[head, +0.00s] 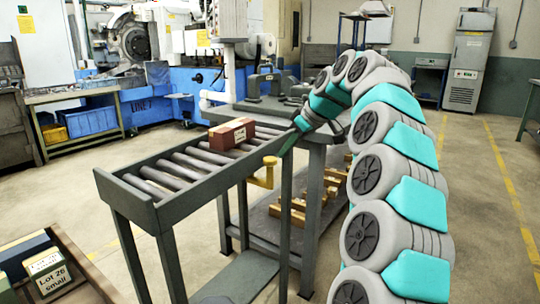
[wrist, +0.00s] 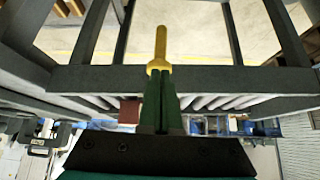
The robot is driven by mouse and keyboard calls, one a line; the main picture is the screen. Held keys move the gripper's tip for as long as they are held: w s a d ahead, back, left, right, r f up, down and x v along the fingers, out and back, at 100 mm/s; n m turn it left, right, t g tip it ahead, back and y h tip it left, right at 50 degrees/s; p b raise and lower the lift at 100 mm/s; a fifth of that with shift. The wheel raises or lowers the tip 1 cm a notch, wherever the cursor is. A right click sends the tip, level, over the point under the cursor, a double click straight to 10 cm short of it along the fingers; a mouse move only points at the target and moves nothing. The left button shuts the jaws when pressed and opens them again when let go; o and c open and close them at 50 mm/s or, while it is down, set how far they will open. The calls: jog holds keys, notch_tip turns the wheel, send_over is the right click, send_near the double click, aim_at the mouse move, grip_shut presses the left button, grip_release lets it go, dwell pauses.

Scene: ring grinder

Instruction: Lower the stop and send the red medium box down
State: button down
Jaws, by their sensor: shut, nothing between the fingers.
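The red box (head: 232,133) with a pale label sits on the rollers of the conveyor (head: 160,208), toward its far right end. It also shows in the wrist view (wrist: 130,111), beside my fingers. A yellow lever (head: 264,174) sticks out from the conveyor's near side rail, below and right of the box. My gripper (head: 282,154) has green fingers, shut and empty, close to the lever's right end. In the wrist view my fingertips (wrist: 159,74) line up with the yellow lever (wrist: 160,45); I cannot tell whether they touch. I cannot make out a separate stop plate.
A grey bench (head: 266,112) stands behind the conveyor, with brass-coloured parts on its lower shelf. A table with a box labelled "Lot 26 small" (head: 46,276) is at the lower left. The conveyor's near left end is empty, closed by an end wall (head: 128,196). Floor at right is clear.

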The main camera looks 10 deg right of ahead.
jog(key=v, duration=0.7)
jog(key=shift+s+r, duration=0.15)
jog(key=shift+r, duration=0.05)
jog(key=shift+d, duration=0.15)
jog(key=s+a+f+m+g, duration=0.1)
jog(key=s+a+f, duration=0.25)
jog(key=s, duration=0.25)
jog(key=s+a+f+m+g+h, duration=0.1)
jog(key=s+a+f+g, duration=0.1)
jog(key=s+a+f, duration=0.3)
jog(key=s+a+f+g, duration=0.1)
jog(key=s+a+f, duration=0.1)
jog(key=s, duration=0.5)
jog(key=s+d+f+m+g+h, duration=0.1)
jog(key=s+d+f+m+h, duration=0.1)
jog(key=s+f, duration=0.7)
jog(key=s+d+f+m+g+h, duration=0.1)
jog(key=s+d+f+m+g, duration=0.1)
jog(key=s+f, duration=0.8)
jog(key=s+d+m, duration=0.1)
jog(key=s+m, duration=0.1)
jog(key=s, duration=0.7)
jog(key=shift+f+h, duration=0.35)
jog(key=shift+h, duration=0.05)
